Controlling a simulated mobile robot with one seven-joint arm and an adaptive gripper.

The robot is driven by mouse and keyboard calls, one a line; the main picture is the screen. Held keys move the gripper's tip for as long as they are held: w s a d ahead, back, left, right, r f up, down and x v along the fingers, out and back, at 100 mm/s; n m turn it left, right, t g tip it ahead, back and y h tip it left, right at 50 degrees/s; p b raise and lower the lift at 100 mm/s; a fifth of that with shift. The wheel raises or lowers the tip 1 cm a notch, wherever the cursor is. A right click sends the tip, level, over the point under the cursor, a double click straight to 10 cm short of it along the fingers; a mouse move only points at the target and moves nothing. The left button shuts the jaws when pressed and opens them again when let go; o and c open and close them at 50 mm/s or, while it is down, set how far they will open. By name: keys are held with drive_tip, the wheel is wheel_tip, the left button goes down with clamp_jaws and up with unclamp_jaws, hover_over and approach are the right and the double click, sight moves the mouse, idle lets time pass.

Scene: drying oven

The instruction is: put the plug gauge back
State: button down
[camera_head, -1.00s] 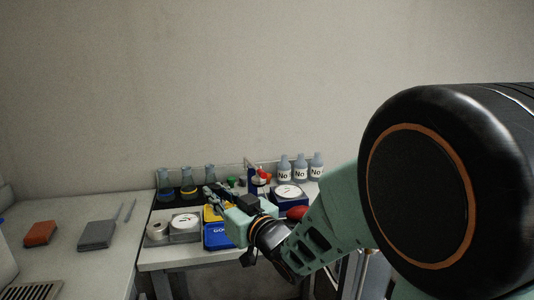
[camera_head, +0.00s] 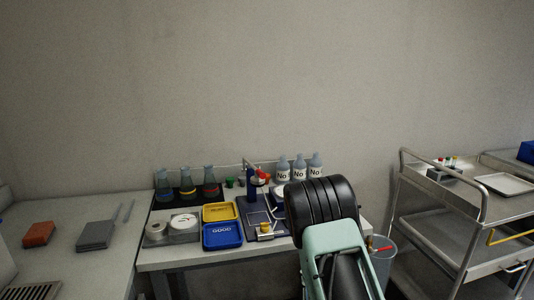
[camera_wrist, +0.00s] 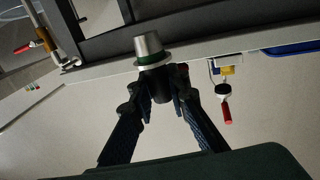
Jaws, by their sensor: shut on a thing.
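My gripper (camera_wrist: 160,88) is shut on a dark-bodied piece with a green band and a bright metal cylindrical end, which I take to be the plug gauge (camera_wrist: 149,46). Its metal end points away from the gripper, toward the top of the wrist view. In the head view my arm's black and pale green links cover the right part of the bench, and the gripper and the held piece are hidden behind them. I cannot tell the resting place of the gauge.
A yellow tray (camera_head: 220,212) and a blue tray (camera_head: 222,236) lie on the bench beside a dark plate with a blue stand (camera_head: 252,184). Flasks and bottles (camera_head: 299,168) line the back. A steel trolley (camera_head: 463,208) stands right, beside a grey bin (camera_head: 381,264).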

drive_tip(key=shift+s+d+f+h, duration=0.3)
drive_tip(key=shift+s+d+f, duration=0.15)
drive_tip(key=shift+d, duration=0.25)
drive_tip(key=shift+w+d+r+p, duration=0.1)
drive_tip(key=shift+d+r+p, duration=0.05)
drive_tip(key=shift+r+p, duration=0.4)
drive_tip(key=w+r+p, duration=0.3)
drive_tip(key=r+p, duration=0.7)
drive_tip(key=r, duration=0.6)
drive_tip(key=w+r+p, duration=0.3)
drive_tip(key=r+p, duration=0.6)
drive_tip(key=r, duration=0.8)
drive_tip(key=shift+w+p, duration=0.2)
drive_tip(key=shift+p, duration=0.15)
